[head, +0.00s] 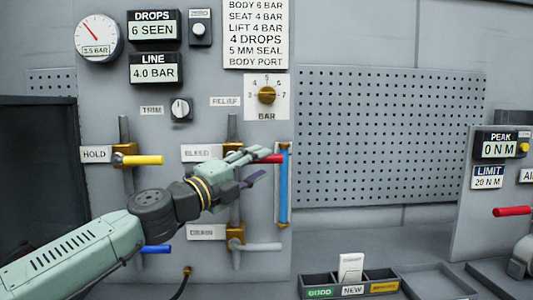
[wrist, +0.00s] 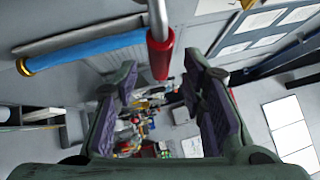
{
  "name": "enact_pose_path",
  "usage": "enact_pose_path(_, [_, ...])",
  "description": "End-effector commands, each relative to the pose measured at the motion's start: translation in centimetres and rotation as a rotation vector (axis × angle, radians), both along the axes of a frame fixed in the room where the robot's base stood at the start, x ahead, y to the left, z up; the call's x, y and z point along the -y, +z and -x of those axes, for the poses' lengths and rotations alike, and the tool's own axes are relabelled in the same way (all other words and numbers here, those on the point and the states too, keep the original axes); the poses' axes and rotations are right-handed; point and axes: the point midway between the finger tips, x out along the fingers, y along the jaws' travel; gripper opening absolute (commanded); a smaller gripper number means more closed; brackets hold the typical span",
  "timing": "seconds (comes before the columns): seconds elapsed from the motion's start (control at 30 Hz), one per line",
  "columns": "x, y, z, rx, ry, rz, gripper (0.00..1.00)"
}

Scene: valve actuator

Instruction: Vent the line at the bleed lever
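The red grip of the bleed lever (head: 270,159) points right from the panel, beside the BLEED label (head: 202,153). In the wrist view the red grip (wrist: 161,55) hangs from a grey rod at the top middle, in line with the gap between the fingers. My gripper (head: 258,165) is at the lever in the head view, its fingers partly covering it. In the wrist view my gripper (wrist: 165,92) is open, with purple pads apart on either side and nothing clamped. I cannot tell how deep the grip sits between the pads. The LINE display (head: 155,69) reads 4.0 BAR.
A vertical blue tube (head: 284,186) stands just right of the lever. The yellow hold lever (head: 142,160), a blue lever (head: 155,249) and the grey drain lever (head: 262,246) are nearby. A bin with labelled compartments (head: 349,290) sits below right. The pegboard (head: 390,138) front is clear.

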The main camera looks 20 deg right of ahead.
Motion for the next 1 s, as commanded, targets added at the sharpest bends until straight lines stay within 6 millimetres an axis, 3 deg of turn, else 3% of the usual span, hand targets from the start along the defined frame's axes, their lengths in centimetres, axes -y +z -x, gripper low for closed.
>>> enact_pose_path(0.23, [2.9, 0.7, -1.5, 0.0, 0.0, 0.001, 0.38])
enact_pose_path(0.6, [3.3, 0.7, -1.8, 0.0, 0.001, 0.0, 0.38])
enact_pose_path(1.0, [3.3, 0.7, -1.8, 0.0, 0.001, 0.001, 0.12])
